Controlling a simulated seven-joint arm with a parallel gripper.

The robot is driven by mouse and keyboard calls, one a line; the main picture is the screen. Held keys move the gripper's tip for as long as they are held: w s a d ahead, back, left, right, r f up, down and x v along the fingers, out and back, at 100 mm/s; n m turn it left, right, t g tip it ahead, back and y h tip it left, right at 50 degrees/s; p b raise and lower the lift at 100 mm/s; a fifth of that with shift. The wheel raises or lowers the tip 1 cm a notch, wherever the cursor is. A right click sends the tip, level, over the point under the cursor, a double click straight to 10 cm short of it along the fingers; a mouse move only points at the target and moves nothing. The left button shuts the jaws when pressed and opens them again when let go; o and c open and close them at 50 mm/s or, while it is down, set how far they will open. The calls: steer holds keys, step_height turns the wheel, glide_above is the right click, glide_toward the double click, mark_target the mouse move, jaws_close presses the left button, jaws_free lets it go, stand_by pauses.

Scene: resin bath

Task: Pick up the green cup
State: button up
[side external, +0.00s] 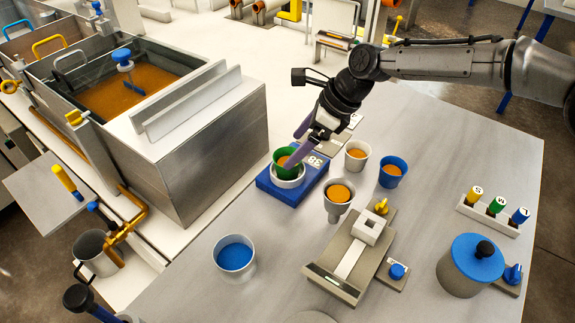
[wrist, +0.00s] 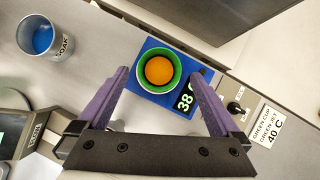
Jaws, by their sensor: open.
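The green cup (side external: 279,165) stands in a white ring on a blue block (side external: 262,186) with a lit display reading 38. In the wrist view the cup (wrist: 159,90) shows from above, with an orange content inside. My gripper (side external: 302,148) has purple fingers and reaches down over the cup from the upper right. In the wrist view my gripper (wrist: 160,73) is open, one fingertip on each side of the cup with gaps between. I cannot tell how far the fingertips are above the rim.
A white cup (side external: 357,155), a blue cup (side external: 392,172) and a funnel-like holder with a cup (side external: 339,196) stand to the right. A soak pot (side external: 235,257) is in front. A metal bath (side external: 196,150) rises at left.

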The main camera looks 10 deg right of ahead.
mark_target(288, 156)
steer(key=x, duration=0.5)
steer(key=shift+s+d, duration=0.1)
steer(key=c, duration=1.5)
steer(key=shift+r, duration=0.15)
